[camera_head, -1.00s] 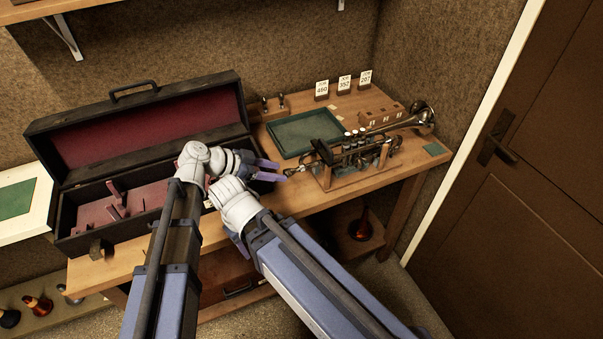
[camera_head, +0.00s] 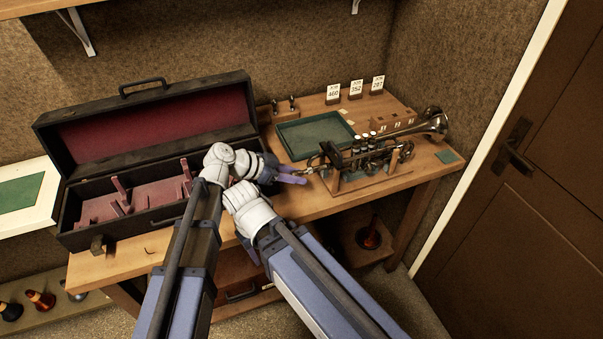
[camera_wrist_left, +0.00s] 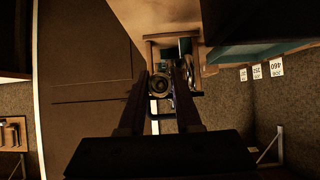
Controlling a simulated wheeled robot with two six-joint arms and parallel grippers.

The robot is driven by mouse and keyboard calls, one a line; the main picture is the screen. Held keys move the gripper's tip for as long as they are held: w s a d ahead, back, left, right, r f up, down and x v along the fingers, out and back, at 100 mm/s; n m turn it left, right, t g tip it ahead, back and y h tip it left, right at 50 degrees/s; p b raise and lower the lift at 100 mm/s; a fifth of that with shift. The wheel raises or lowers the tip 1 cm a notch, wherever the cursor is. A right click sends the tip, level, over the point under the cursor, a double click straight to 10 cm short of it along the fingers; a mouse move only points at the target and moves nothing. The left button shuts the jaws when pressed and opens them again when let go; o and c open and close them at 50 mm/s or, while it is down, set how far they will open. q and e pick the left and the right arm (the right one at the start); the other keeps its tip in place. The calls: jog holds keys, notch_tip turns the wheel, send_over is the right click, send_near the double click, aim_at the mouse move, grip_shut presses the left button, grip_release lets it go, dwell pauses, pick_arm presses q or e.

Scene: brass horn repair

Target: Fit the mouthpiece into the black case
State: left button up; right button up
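The silver mouthpiece (camera_wrist_left: 160,84) shows end-on as a round cup in the left wrist view, between the two fingers of my left gripper. It sits at the near end of the trumpet (camera_head: 372,152), which rests on a wooden stand on the bench. My left gripper (camera_head: 304,176) points right at that end, its lavender fingers apart; I see no clear grip. The black case (camera_head: 74,240) stands open at the left, with a red-lined lid and pinkish inside with upright dividers. My right gripper (camera_head: 246,244) is mostly hidden behind its own wrist.
A green-lined tray (camera_head: 316,136) lies behind my left gripper. A brown door (camera_head: 530,190) is at the right. The bench front (camera_head: 125,265) before the case is mostly clear.

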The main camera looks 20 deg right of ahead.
pick_arm(q)
grip_shut()
jog(key=shift+a, duration=0.2)
jog(key=shift+a, duration=1.65)
jog(key=shift+s+a, duration=0.15)
jog(key=shift+a, duration=2.1)
jog(key=shift+s+a, duration=0.15)
jog(key=shift+a, duration=2.1)
notch_tip(320, 180, up, 6)
jog(key=p, duration=0.6)
